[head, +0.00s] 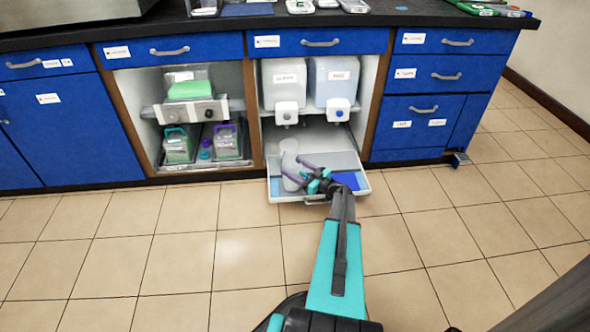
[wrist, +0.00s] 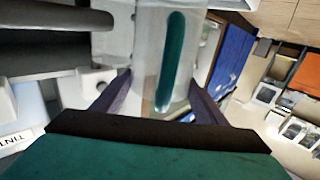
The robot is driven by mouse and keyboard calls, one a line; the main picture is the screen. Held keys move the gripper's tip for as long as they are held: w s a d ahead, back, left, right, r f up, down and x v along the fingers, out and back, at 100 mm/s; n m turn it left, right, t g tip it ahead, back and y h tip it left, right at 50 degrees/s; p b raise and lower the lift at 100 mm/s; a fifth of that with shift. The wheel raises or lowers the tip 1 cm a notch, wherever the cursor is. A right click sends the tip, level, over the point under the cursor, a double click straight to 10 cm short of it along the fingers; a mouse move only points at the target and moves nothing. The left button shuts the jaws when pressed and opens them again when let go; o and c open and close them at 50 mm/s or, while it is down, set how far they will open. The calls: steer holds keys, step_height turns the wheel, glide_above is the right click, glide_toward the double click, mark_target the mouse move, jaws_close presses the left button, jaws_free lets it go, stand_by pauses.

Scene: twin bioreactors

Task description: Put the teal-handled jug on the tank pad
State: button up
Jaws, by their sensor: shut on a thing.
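My gripper (head: 303,171) is shut on a translucent jug (head: 289,160) over the pulled-out tray. In the wrist view, the clear jug (wrist: 150,50) stands between the two purple fingers, with its teal handle (wrist: 176,60) towards the camera. The jug's bottom is partly hidden by my gripper, and I cannot tell whether it touches the tray. The tray has a dark blue pad (head: 350,181) at the right and a light blue area (head: 276,188) at the left. I cannot tell which one is the tank pad.
Two translucent tanks (head: 287,80) with white taps stand on the shelf above the tray (head: 330,197). The left bay holds a machine (head: 190,110) and caddies with green contents (head: 180,146). Blue drawers (head: 430,73) flank the right side.

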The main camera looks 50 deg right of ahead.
steer(key=shift+f, duration=0.15)
steer(key=o, duration=1.4)
steer(key=shift+c, duration=0.2)
steer(key=shift+s+r, duration=0.2)
steer(key=shift+s, duration=0.2)
steer(key=s+d+p, duration=0.1)
steer(key=s+p, duration=0.2)
steer(key=s, duration=0.8)
steer(key=shift+p, duration=0.4)
steer(key=shift+s+f, duration=0.1)
